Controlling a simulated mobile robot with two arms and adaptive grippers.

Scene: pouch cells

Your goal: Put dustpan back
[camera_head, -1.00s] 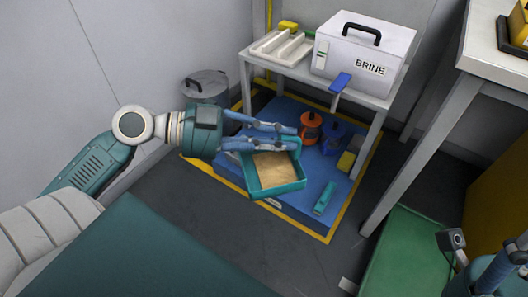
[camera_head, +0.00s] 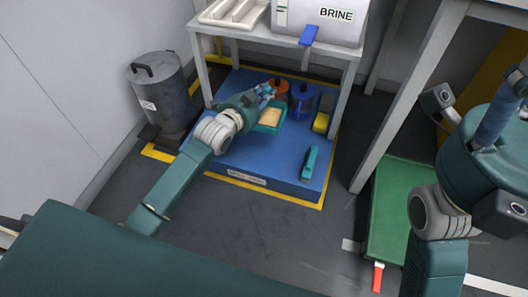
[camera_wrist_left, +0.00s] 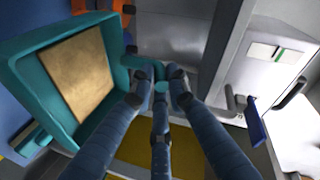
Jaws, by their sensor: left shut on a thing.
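The teal dustpan (camera_head: 271,128) is over the blue platform under the bench, with a flat tan patch inside. My left gripper (camera_head: 266,92) is shut on its handle, which also shows between the fingertips (camera_wrist_left: 160,86) in the left wrist view. In that view the dustpan's tray (camera_wrist_left: 75,133) fills the left side. Whether its underside touches the platform I cannot tell; my left wrist hides part of it. My right gripper (camera_head: 497,115) is at the right edge, partly cut off, so its opening is unclear.
The blue platform (camera_head: 255,155) carries a teal tool (camera_head: 310,163), an orange container (camera_head: 277,86), a blue container (camera_head: 303,103) and a yellow block (camera_head: 321,122). The white bench (camera_head: 270,35) with the BRINE box (camera_head: 318,22) stands above. A grey bin (camera_head: 160,95) is left.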

